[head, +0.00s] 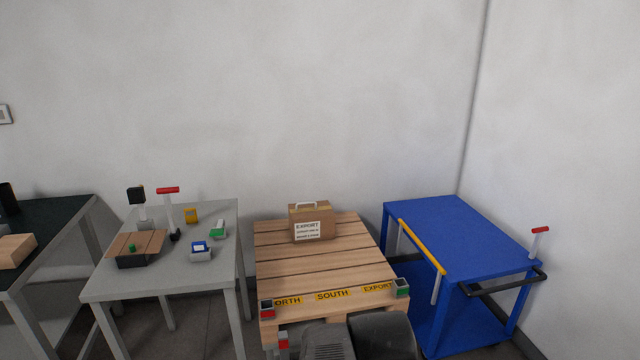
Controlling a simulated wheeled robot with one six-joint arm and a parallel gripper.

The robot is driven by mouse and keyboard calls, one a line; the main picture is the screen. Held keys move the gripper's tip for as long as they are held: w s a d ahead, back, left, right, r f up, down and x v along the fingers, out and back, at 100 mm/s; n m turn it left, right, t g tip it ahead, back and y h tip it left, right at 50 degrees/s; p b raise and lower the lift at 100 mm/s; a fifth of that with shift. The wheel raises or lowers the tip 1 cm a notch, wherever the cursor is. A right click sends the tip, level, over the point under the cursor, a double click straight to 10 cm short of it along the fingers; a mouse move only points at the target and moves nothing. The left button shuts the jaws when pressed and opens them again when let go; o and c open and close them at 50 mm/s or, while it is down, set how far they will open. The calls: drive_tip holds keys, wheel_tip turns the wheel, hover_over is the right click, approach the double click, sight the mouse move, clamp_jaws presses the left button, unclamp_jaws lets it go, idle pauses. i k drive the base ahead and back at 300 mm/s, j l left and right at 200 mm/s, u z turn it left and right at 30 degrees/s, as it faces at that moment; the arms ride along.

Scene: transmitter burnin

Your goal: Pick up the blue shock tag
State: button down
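A small blue item with a white top (201,250), which looks like the blue shock tag, sits on the grey table (104,289) at the left. It is near the table's right side, in front of a similar green and white item (217,231). A yellow item (190,215) stands farther back on the same table. Dark rounded parts of my own arm show at the bottom centre. My gripper's fingers are not visible, and nothing of mine is near the blue item.
A wooden pallet (280,262) with a cardboard EXPORT case (318,222) stands in the centre. A brown-flapped box (137,260) and a red-topped upright tool (168,205) share the grey table. A blue cart (450,225) is at right, a dark bench (45,220) at left.

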sight(199, 247)
drive_tip(key=i+j+u, duration=0.1)
drive_tip(key=i+j, duration=0.2)
drive_tip(key=j, duration=0.3)
drive_tip(key=i+j+u, duration=0.1)
drive_tip(key=i+j, duration=0.25)
drive_tip(key=j, duration=0.2)
drive_tip(key=i+j+u, duration=0.15)
drive_tip(key=i+j, duration=0.2)
drive_tip(key=j, duration=0.2)
drive_tip(key=i+j+u, duration=0.1)
drive_tip(key=i+j, duration=0.3)
drive_tip(key=j, duration=0.15)
